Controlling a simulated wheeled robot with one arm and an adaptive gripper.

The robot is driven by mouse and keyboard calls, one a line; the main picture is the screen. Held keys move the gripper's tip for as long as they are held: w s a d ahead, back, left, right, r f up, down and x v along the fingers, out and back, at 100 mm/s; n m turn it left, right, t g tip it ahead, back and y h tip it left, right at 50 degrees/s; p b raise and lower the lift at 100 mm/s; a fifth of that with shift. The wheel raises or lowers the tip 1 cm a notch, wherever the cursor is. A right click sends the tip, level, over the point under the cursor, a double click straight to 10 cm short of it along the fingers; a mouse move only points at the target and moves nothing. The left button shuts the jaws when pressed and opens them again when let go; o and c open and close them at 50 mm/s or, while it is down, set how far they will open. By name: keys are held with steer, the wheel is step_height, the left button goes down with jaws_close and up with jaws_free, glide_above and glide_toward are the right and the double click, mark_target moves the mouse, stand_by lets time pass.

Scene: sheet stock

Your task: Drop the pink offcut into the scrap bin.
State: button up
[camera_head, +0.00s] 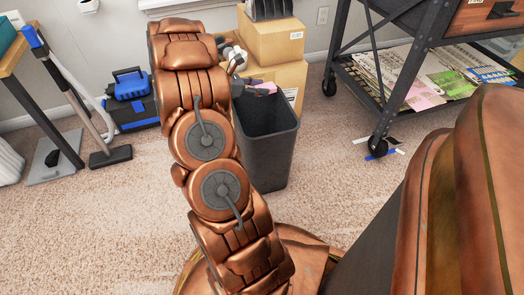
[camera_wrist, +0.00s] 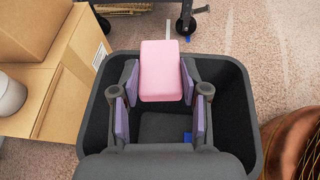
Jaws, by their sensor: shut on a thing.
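The pink offcut (camera_wrist: 162,72) is a small block, gripped between the purple-padded fingers of my gripper (camera_wrist: 160,88). In the head view a little of the offcut (camera_head: 267,87) shows at the tip of my gripper (camera_head: 258,88), just above the bin's mouth. The scrap bin (camera_head: 262,158) is a dark grey, open-topped bin standing upright on the carpet. In the wrist view the bin's rim (camera_wrist: 248,110) surrounds my fingers, and the offcut overlaps its far edge. My gripper hides part of the bin's inside. A small blue patch (camera_wrist: 187,137) shows low down there.
Cardboard boxes (camera_head: 275,42) stand right behind the bin. A dark wheeled rack (camera_head: 408,88) with colourful sheets on its low shelf is to the right. A blue toolbox (camera_head: 130,85) stands by the wall at left. Carpet is open right of the bin.

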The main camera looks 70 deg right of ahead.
steer(key=shift+f+b, duration=0.55)
steer(key=shift+f, duration=0.4)
steer(key=shift+r, duration=0.1)
steer(key=o, duration=1.2)
steer(key=v, duration=1.2)
